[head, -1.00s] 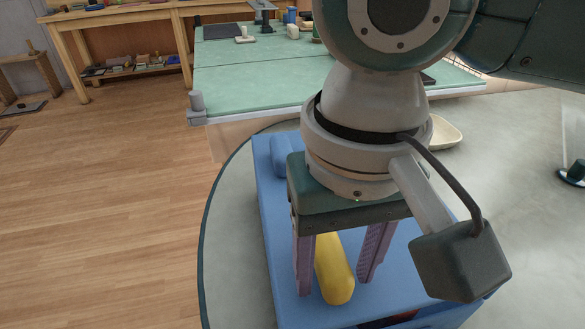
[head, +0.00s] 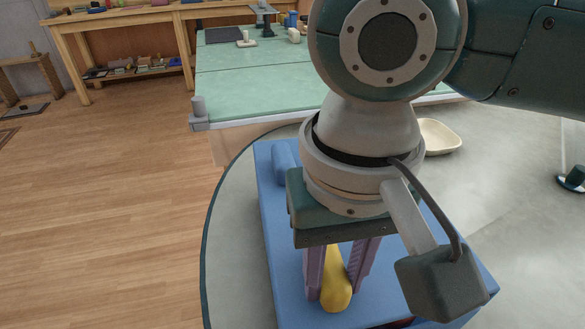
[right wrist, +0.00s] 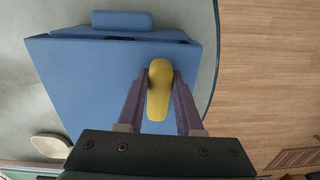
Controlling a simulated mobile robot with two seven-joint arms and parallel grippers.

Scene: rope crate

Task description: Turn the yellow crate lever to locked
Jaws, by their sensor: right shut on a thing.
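The yellow lever (head: 336,285) lies over the top of the blue crate (head: 278,235). My right gripper (head: 336,290) reaches down over the crate, and its two purple fingers are shut on the lever, one on each side. In the right wrist view the lever (right wrist: 159,92) sits between the fingertips (right wrist: 160,85), above the blue crate (right wrist: 85,85). The lever's mounting is hidden. My left gripper is not in view.
The crate stands on a round grey table (head: 235,230) near its left edge. A cream bowl (head: 440,136) lies on the table behind my right arm. A green-topped workbench (head: 250,85) stands beyond. The table's right side looks mostly clear.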

